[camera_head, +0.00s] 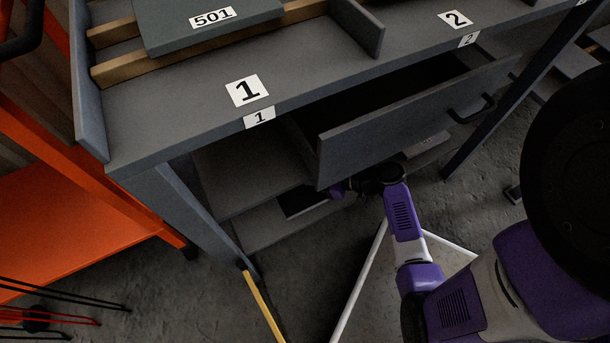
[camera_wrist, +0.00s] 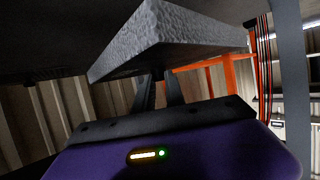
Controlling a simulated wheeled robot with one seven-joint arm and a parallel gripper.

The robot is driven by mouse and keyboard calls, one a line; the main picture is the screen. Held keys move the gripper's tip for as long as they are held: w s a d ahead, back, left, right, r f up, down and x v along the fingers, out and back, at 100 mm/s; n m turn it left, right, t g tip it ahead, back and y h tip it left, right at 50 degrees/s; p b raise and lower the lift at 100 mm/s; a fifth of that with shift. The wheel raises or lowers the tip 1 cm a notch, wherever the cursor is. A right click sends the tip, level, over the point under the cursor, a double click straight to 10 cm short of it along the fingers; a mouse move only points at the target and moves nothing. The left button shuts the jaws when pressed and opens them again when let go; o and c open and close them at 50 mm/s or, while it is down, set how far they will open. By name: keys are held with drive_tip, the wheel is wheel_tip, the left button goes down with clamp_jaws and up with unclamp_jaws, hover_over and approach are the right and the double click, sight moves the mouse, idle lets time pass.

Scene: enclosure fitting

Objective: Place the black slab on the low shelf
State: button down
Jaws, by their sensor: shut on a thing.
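My gripper (camera_wrist: 160,88) is shut on a slab (camera_wrist: 180,38), which fills the upper middle of the wrist view. The slab's near edge looks grey and speckled there, and its underside is dark. In the head view my arm reaches in under the open drawer, and the fingers are hidden. A dark flat piece (camera_head: 303,201) shows beside the purple end of my arm, probably the held slab. It appears over or on the low shelf (camera_head: 262,226) under the bench. I cannot tell whether it touches the shelf.
The open drawer (camera_head: 410,115) juts out above my arm. Another grey board (camera_head: 245,172) lies above the low shelf at left. A bench leg (camera_head: 185,205) stands left of the opening. An orange rack (camera_head: 85,225) is farther left. A slab marked 501 (camera_head: 205,20) lies on the bench top.

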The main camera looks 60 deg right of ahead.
drive_tip(key=shift+f+b, duration=0.9)
drive_tip(key=shift+f, duration=1.35)
drive_tip(key=shift+f+b, duration=0.2)
drive_tip(key=shift+b, duration=0.1)
drive_tip(key=c, duration=1.4)
unclamp_jaws()
drive_tip(key=shift+r, duration=0.2)
drive_tip(key=shift+s+r+p, duration=0.15)
drive_tip(key=shift+s+p, duration=0.05)
drive_tip(key=shift+p, duration=0.25)
drive_tip(key=p+v, duration=0.3)
drive_tip(key=v, duration=0.8)
drive_tip(key=shift+s+d+r, duration=0.1)
drive_tip(key=shift+s, duration=0.2)
